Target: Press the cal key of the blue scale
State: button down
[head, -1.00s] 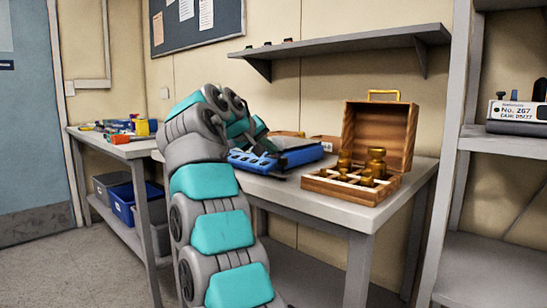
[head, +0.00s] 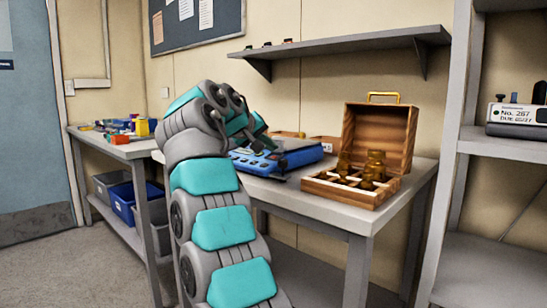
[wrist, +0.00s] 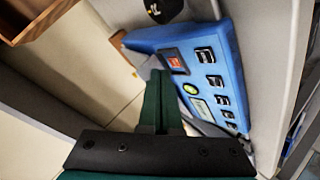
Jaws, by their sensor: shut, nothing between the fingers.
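The blue scale (head: 248,162) sits on the table, its front partly behind my arm in the head view. The key labels are too small to read, so I cannot tell which is cal. My gripper (wrist: 160,74) is shut and empty, its tips beside the red and green parts; contact cannot be told. It also shows above the scale in the head view (head: 272,150).
An open wooden case (head: 335,190) with brass weights stands to the right of the scale. A wall shelf (head: 340,42) hangs above. A side bench (head: 110,146) with coloured items is at the left. A grey rack (head: 500,145) stands at the right.

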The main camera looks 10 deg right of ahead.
jog(key=shift+s+a+r+p, duration=0.15)
jog(key=shift+r+p, duration=0.55)
jog(key=shift+r, duration=0.15)
jog(key=shift+s+a+r+p, duration=0.1)
jog(key=shift+a+r+p, duration=0.1)
jog(key=shift+r+p, duration=0.6)
jog(key=shift+s+a+r+p, duration=0.15)
jog(key=shift+r+p, duration=0.5)
jog(key=shift+r, duration=0.2)
jog(key=shift+f, duration=0.1)
